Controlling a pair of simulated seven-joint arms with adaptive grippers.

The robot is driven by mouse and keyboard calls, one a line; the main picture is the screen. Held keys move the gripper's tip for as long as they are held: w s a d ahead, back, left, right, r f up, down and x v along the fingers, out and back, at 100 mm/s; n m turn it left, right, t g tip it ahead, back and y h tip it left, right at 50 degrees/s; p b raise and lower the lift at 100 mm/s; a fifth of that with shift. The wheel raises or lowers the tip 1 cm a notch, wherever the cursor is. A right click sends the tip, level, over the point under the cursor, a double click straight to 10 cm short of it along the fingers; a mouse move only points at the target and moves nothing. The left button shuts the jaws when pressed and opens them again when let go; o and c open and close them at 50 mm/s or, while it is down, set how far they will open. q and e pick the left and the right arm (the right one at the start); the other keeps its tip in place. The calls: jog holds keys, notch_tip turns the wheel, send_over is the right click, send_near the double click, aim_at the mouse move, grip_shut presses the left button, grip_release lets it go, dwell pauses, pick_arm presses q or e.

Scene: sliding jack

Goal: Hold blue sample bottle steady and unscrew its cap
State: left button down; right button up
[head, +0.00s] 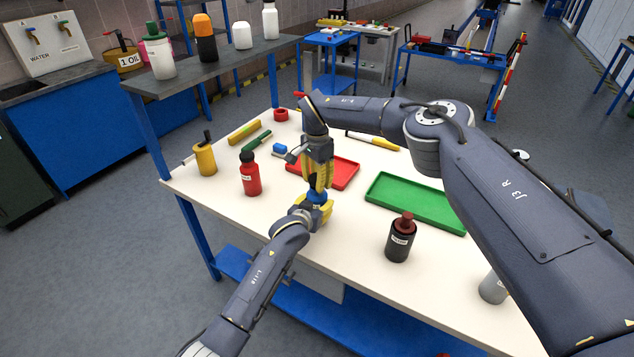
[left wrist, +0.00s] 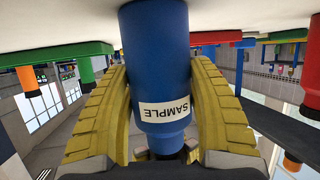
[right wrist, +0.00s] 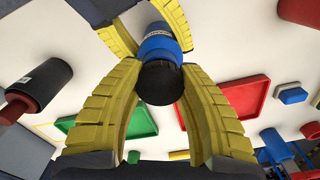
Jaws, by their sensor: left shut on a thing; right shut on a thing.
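The blue sample bottle (head: 317,197) is near the middle of the white table, in front of the red tray. In the left wrist view the bottle (left wrist: 155,60) shows its SAMPLE label, upside down in the picture. My left gripper (head: 318,212) is shut on the bottle's body, one yellow finger on each side. The black cap (right wrist: 160,84) sits at the bottle's top in the right wrist view. My right gripper (right wrist: 160,72) comes from above and is shut on the cap, its fingertips at either side. In the head view the fingers mostly hide the cap.
A red tray (head: 345,184) lies just behind the bottle and a green tray (head: 411,221) to its right. A red bottle (head: 250,178) stands to the left, a dark bottle (head: 398,246) to the front right. A blue block (head: 280,149) lies behind.

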jog(key=shift+r, duration=0.6)
jog(key=shift+r, duration=0.15)
jog(key=shift+r, duration=1.85)
pick_arm(q)
jog(key=shift+c, duration=1.8)
grip_release()
